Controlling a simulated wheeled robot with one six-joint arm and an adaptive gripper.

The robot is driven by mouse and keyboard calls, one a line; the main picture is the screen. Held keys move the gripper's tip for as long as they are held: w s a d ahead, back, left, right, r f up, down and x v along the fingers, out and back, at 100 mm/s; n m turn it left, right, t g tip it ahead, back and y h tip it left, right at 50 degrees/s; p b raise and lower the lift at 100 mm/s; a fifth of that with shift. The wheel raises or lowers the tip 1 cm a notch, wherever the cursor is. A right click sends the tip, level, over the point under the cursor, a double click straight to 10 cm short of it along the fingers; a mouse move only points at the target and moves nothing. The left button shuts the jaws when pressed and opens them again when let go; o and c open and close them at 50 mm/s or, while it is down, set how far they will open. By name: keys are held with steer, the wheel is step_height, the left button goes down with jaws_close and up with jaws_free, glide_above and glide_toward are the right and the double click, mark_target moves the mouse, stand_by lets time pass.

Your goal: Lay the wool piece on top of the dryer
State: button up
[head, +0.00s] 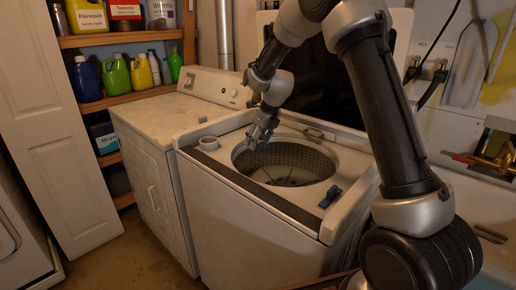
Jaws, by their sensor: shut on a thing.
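The dryer (160,110) is the white machine at the left, with a flat, bare-looking top and a control panel at its back. A small grey block-like piece (202,119) lies near the right edge of its top. My gripper (256,143) points down over the left rear part of the open washer tub, to the right of the dryer. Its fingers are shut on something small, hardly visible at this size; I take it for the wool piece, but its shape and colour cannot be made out.
The top-loading washer (255,215) stands beside the dryer with its dark lid raised. Shelves with bottles (117,76) are behind. Most of the dryer top is clear.

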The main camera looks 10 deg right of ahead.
step_height(320, 180, up, 14)
steer(key=shift+r, duration=0.2)
stand_by(0.5)
steer(key=shift+d, duration=0.1)
